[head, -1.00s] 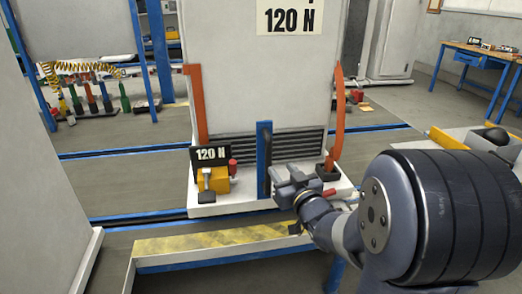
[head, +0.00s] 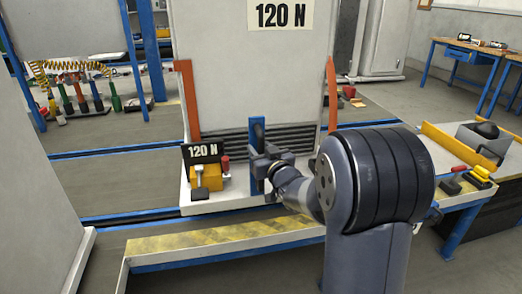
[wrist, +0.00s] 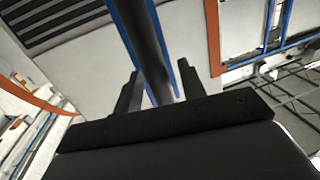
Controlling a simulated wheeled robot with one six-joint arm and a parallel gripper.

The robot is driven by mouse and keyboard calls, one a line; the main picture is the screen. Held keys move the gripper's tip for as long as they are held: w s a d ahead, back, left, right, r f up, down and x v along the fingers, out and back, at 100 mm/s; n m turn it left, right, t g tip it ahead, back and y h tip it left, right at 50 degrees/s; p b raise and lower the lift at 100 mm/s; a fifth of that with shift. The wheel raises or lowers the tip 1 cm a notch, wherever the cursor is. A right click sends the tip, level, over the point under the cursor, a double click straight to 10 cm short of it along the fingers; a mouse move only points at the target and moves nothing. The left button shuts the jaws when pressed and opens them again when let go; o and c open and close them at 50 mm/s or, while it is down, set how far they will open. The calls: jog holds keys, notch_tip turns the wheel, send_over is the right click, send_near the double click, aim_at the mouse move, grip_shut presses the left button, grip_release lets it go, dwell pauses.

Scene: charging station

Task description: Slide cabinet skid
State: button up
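The grey cabinet (head: 255,75) stands upright on its white skid (head: 215,206) beyond a low bench. A blue-edged upright post (head: 257,130) rises from the skid's front, before the dark louvres. My gripper (head: 262,160) is at the post, a little below mid-height. In the wrist view, my gripper (wrist: 160,92) has one dark finger on each side of the post (wrist: 148,40). The fingers look open, with narrow gaps beside the post; firm contact cannot be seen. My arm hides the skid's right part in the head view.
A striped yellow bench (head: 200,240) lies before the skid. Orange uprights (head: 188,100) flank the cabinet. A side table (head: 465,190) with small items stands right. Blue floor rails (head: 110,150) run sideways.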

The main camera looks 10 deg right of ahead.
grip_shut()
dwell(0.4)
